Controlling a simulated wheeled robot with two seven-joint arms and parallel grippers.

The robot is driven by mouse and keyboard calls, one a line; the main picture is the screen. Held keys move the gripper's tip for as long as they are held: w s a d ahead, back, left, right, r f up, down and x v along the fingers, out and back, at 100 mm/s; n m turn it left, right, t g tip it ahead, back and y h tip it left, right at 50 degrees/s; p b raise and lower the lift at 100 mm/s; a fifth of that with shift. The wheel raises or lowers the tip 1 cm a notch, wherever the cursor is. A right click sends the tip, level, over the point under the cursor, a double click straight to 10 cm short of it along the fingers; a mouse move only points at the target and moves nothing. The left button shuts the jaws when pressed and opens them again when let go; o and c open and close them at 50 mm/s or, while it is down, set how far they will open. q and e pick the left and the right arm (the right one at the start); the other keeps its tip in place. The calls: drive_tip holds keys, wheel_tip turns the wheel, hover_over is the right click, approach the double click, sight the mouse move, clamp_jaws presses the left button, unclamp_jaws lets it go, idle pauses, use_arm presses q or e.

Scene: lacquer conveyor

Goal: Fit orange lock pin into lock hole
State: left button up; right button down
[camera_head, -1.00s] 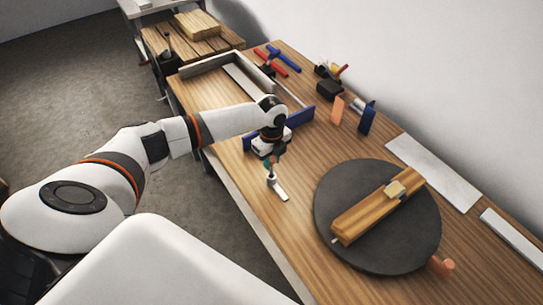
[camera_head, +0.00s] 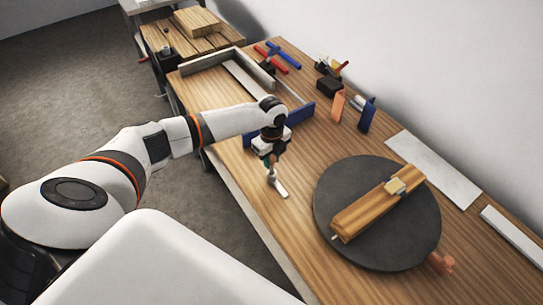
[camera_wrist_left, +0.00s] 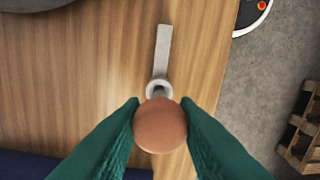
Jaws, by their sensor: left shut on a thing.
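My left gripper (camera_head: 269,163) is over the front edge of the wooden table and points down. In the left wrist view its green fingers are shut on an orange-brown round-headed piece (camera_wrist_left: 160,126), seen from its end. A pale metal ring (camera_wrist_left: 159,87) with a flat bar shows just beyond the head. The flat bar (camera_head: 280,190) also shows below the fingers in the head view. I cannot tell whether this piece is the lock pin. A salmon-orange piece (camera_head: 441,263) sits at the near right rim of the dark round turntable (camera_head: 400,250). No lock hole can be made out. My right gripper is not in view.
A wooden block (camera_head: 365,216) with a small pale piece (camera_head: 395,187) on it lies across the turntable. An orange block (camera_head: 338,105) and a blue block (camera_head: 367,116) stand farther back. A blue bar (camera_head: 302,114) lies behind the gripper. Bare tabletop separates the gripper and turntable.

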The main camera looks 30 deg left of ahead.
sight(272, 171)
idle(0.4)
use_arm(q)
drive_tip(key=shift+p, duration=0.45)
idle(0.5)
drive_tip(key=shift+f+b, duration=1.45)
drive_tip(key=shift+f, duration=0.75)
drive_tip(key=o, duration=1.1)
drive_tip(key=shift+r, duration=0.1)
wheel_tip(272, 171, up, 12)
drive_tip(key=shift+f+b, duration=0.1)
drive_tip(key=shift+b, duration=0.7)
